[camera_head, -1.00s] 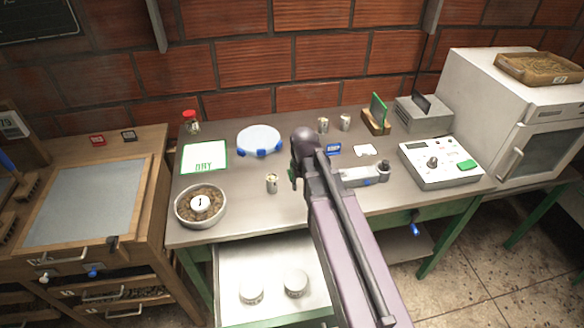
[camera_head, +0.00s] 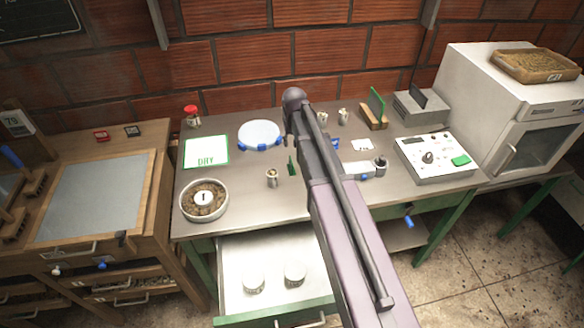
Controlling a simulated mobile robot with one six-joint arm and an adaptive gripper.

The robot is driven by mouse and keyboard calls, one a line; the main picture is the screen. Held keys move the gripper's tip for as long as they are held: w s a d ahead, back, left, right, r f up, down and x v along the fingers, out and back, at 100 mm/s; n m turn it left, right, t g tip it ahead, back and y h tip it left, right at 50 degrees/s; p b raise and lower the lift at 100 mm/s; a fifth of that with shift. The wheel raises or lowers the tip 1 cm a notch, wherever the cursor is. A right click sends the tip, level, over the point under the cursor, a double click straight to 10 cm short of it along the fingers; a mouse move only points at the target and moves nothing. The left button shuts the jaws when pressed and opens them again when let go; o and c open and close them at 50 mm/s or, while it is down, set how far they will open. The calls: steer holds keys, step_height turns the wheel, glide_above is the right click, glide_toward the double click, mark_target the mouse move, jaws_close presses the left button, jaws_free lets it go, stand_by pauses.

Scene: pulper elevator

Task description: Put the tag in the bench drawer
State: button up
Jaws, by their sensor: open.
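I cannot tell for sure which thing is the tag. A small dark green piece (camera_head: 291,166) shows on or just above the bench, left of my arm and partly beside it. A white disc marked with a dark stroke (camera_head: 204,198) lies in a round bowl (camera_head: 183,213) of brown grains at the bench's front left. The bench drawer (camera_head: 233,253) is pulled out below the front edge. Two round white-topped tins stand in it, and its right part is hidden by my arm. My gripper's fingers do not show; my arm reaches over the bench and hides them.
The bench (camera_head: 240,205) also carries a DRY card (camera_head: 207,151), a round white dish (camera_head: 259,133), a small metal cylinder (camera_head: 272,178), a red-capped jar (camera_head: 192,117) and a white instrument (camera_head: 436,158). A white oven (camera_head: 490,95) stands right. Bare bench lies around the cylinder.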

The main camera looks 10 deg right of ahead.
mark_target(291, 162)
steer(key=shift+w+f+b, duration=0.15)
steer(key=shift+f+b, duration=1.2)
steer(key=shift+f, duration=0.05)
steer(key=shift+w+f+b, duration=0.2)
steer(key=shift+f+b, duration=1.2)
steer(key=shift+w+f+b, duration=0.15)
steer(key=shift+f+b, duration=1.2)
steer(key=shift+f, duration=0.05)
steer(key=shift+f, duration=0.1)
steer(key=shift+w+a+f+b, duration=0.1)
steer(key=shift+w+f+b, duration=0.1)
steer(key=shift+f+b, duration=1.1)
steer(key=shift+w+f+b, duration=0.15)
steer(key=shift+f+b, duration=1.05)
steer(key=shift+b, duration=0.1)
jaws_close()
